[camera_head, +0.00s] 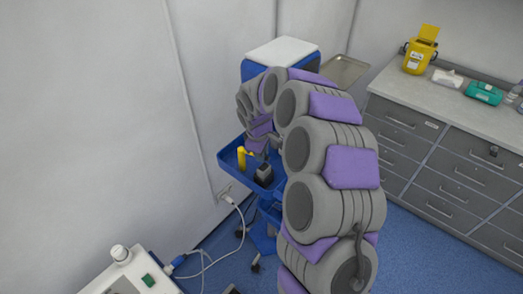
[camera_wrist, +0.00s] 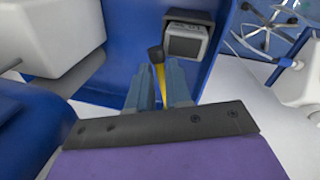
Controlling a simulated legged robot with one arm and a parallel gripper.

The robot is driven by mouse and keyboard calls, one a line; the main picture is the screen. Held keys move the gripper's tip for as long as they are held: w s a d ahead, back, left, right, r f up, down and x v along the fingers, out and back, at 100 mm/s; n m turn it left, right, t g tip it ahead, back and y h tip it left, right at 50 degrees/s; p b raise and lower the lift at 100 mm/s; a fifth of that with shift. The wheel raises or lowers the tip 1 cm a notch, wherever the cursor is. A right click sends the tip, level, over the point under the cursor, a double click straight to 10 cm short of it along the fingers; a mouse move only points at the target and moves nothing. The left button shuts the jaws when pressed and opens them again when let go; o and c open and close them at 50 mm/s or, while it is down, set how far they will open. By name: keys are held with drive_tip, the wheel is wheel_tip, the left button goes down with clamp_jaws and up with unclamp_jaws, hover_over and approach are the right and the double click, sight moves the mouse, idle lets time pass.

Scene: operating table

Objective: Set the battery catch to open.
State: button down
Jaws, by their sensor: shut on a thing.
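My gripper (camera_wrist: 157,85) shows in the wrist view with its two blue-grey fingers close together. They are shut on a narrow yellow part (camera_wrist: 162,88) with a black end (camera_wrist: 155,54) just past the fingertips. A grey box with a dark face (camera_wrist: 185,40) is just beyond, to the right of the fingertips. In the head view, a yellow upright piece (camera_head: 241,158) and a dark grey box (camera_head: 264,174) are in the blue tray (camera_head: 228,165), below the end of my arm. I cannot make out the battery catch or its setting; my arm hides part of the tray.
A blue cart with a white top (camera_head: 283,50) stands behind my arm. A grey drawer counter (camera_head: 430,140) on the right bears a yellow bin (camera_head: 420,52) and a teal box (camera_head: 483,93). A white device (camera_head: 130,272) with a cable is at lower left. The wall is close on the left.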

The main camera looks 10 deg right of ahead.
drive_tip(key=shift+a, duration=0.1)
drive_tip(key=c, duration=1.4)
unclamp_jaws()
drive_tip(key=shift+c, duration=0.2)
drive_tip(key=shift+o, duration=1.4)
drive_tip(key=shift+a, duration=0.2)
wheel_tip(320, 180, up, 17)
drive_tip(key=s+a+p, duration=0.2)
drive_tip(key=shift+s+a, duration=0.15)
drive_tip(key=shift+s, duration=0.1)
drive_tip(key=shift+c, duration=0.5)
